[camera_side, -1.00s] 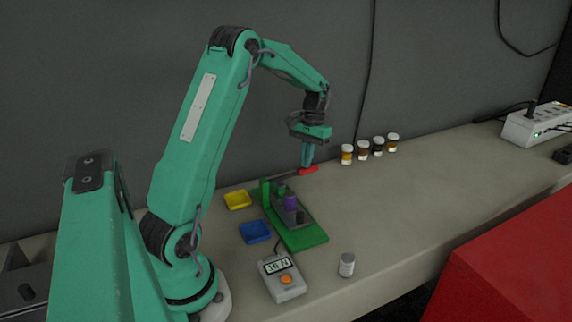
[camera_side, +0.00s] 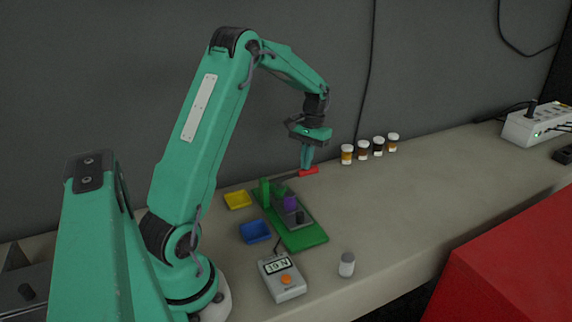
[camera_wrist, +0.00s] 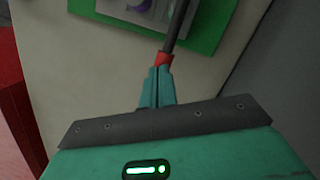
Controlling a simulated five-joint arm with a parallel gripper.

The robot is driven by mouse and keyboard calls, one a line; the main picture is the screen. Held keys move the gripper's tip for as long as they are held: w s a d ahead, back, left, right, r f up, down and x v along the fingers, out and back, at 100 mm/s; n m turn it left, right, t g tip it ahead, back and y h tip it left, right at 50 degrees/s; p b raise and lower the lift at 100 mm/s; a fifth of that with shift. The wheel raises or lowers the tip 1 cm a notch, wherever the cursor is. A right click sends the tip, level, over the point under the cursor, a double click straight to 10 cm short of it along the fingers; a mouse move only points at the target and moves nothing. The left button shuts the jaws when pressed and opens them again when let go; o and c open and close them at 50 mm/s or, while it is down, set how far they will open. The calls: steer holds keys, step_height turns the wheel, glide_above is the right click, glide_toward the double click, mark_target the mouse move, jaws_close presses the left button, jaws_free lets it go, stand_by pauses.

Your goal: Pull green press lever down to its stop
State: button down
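The green press stands on a green base plate (camera_side: 306,238), with a green post (camera_side: 265,192) at its back left. Its lever is a dark rod (camera_wrist: 179,25) ending in a red grip (camera_side: 309,172), which also shows in the wrist view (camera_wrist: 163,58). The lever reaches from the press toward the back right, close to level. My gripper (camera_side: 306,168) points down with its fingertips at the top of the red grip. In the wrist view its two fingers (camera_wrist: 158,72) lie close together, and the grip shows just beyond them. The grip looks under the fingertips rather than between them.
A grey force meter (camera_side: 282,278) stands in front of the press, its display lit. Yellow (camera_side: 238,200) and blue (camera_side: 256,232) trays lie left of the press. Several small jars (camera_side: 363,150) stand along the wall. A lone jar (camera_side: 346,265) stands at the front. The bench right of the press is clear.

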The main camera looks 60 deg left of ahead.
step_height(320, 180, up, 10)
stand_by(1.6)
steer(key=shift+d+r, duration=0.1)
steer(key=s+d+r+m+t+y, duration=0.1)
steer(key=s+d+r+t, duration=0.15)
steer(key=d, duration=0.45)
steer(key=s+d+r+m+t+y, duration=0.1)
steer(key=s+d+r+m, duration=0.1)
steer(key=s+d+r, duration=0.35)
steer(key=s+d+f+m+t, duration=0.3)
steer(key=s+d+f+t, duration=0.1)
steer(key=s+d, duration=0.5)
steer(key=shift+s+d+h, duration=0.35)
steer(key=shift+d+h, duration=0.05)
steer(key=shift+d, duration=0.8)
